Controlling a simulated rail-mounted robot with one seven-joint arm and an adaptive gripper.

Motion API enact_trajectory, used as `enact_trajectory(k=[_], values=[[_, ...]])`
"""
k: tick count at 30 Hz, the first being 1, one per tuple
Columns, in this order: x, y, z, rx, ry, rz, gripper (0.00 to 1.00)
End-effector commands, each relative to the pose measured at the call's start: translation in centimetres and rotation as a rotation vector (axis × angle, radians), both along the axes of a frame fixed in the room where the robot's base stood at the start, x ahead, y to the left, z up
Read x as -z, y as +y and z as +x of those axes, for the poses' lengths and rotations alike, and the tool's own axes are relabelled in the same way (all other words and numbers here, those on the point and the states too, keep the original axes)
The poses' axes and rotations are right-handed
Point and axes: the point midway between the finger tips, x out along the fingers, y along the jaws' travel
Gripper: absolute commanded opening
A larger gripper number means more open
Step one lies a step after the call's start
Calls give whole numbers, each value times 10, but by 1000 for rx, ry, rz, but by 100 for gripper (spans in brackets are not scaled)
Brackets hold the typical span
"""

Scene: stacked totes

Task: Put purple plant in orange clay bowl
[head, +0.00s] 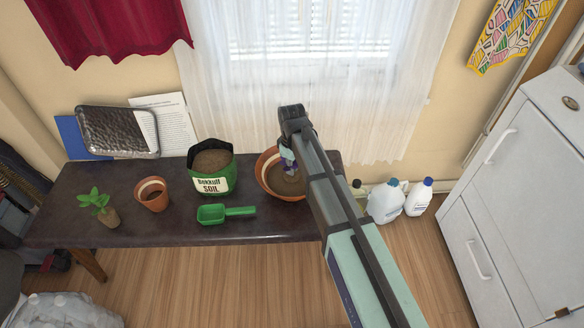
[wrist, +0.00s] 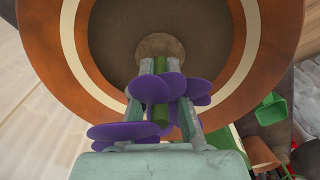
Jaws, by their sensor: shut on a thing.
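The purple plant (wrist: 155,90) is between the fingers of my gripper (wrist: 162,85) in the wrist view, with its purple leaves around the fingers and its brown root ball (wrist: 160,48) pointing into the bowl. In the head view the plant (head: 289,168) is partly hidden by my arm. The orange clay bowl (head: 264,173) stands on the dark table, partly behind my arm, with brown soil inside. In the wrist view its rim (wrist: 75,50) surrounds the root ball. I cannot tell whether the root ball touches the soil.
A green soil bag (head: 212,181), a green scoop (head: 225,214), a small clay pot (head: 152,195) and a green-leaved plant (head: 102,206) stand on the dark table (head: 180,228) to the left. White bottles (head: 386,203) stand to the right. A curtained window is behind.

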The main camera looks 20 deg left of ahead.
Motion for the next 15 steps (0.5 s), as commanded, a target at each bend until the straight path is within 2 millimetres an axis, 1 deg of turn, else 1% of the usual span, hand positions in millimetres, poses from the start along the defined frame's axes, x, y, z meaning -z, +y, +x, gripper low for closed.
enact_trajectory(k=[10,12,13,15], values=[[2,0,0,0,0,0,0],[3,0,0,0,0,0,30],[3,0,0,0,0,0,38],[3,0,0,0,0,0,38]])
